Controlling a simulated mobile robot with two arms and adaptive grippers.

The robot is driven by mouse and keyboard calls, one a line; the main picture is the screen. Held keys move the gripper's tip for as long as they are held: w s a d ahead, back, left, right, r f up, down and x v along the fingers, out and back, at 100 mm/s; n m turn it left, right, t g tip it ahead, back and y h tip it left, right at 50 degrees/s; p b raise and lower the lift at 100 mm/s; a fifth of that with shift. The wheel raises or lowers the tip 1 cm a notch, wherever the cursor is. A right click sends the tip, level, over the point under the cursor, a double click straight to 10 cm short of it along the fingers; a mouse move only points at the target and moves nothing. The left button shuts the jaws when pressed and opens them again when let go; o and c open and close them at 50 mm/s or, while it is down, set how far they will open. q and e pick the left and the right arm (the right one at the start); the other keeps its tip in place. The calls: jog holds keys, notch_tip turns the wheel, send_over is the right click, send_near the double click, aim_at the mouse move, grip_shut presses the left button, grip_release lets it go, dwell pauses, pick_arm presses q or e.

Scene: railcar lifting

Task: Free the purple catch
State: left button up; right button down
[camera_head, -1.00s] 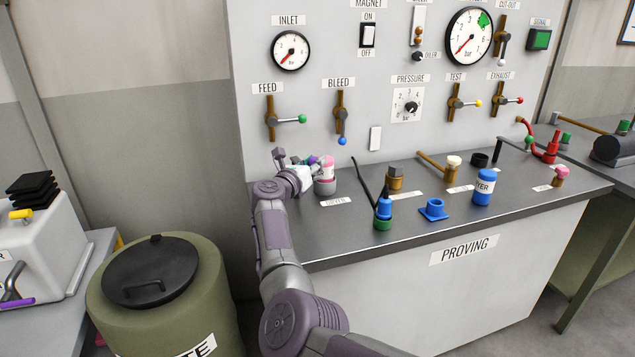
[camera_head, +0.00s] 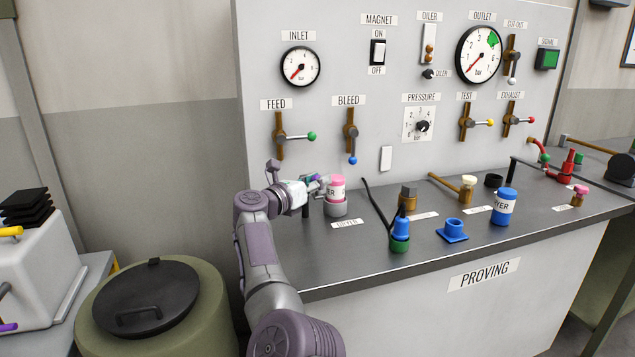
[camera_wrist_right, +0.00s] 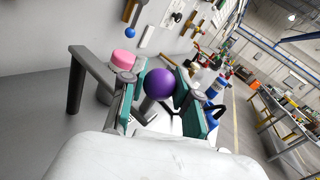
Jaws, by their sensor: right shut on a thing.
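The purple catch shows as a round purple knob (camera_wrist_right: 159,84) in the right wrist view, between the teal-padded fingers of my right gripper (camera_wrist_right: 160,100). The gripper is shut on it. The canister stands upright in a grey cup (camera_head: 335,208). Its pink cap (camera_wrist_right: 123,58) also shows in the right wrist view. My left gripper is not in view.
A dark grey bracket (camera_wrist_right: 76,85) stands close to the gripper in the right wrist view. Rightward on the bench are a blue-and-green fitting (camera_head: 400,236), a blue socket (camera_head: 453,230) and a blue canister (camera_head: 504,206). An olive drum (camera_head: 205,312) stands left of the bench.

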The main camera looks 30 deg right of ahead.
jog(key=c, duration=0.8)
grip_release()
jog(key=shift+w+a, duration=0.1)
jog(key=shift+r, duration=0.1)
notch_tip(320, 180, up, 10)
jog(key=shift+f, duration=0.1)
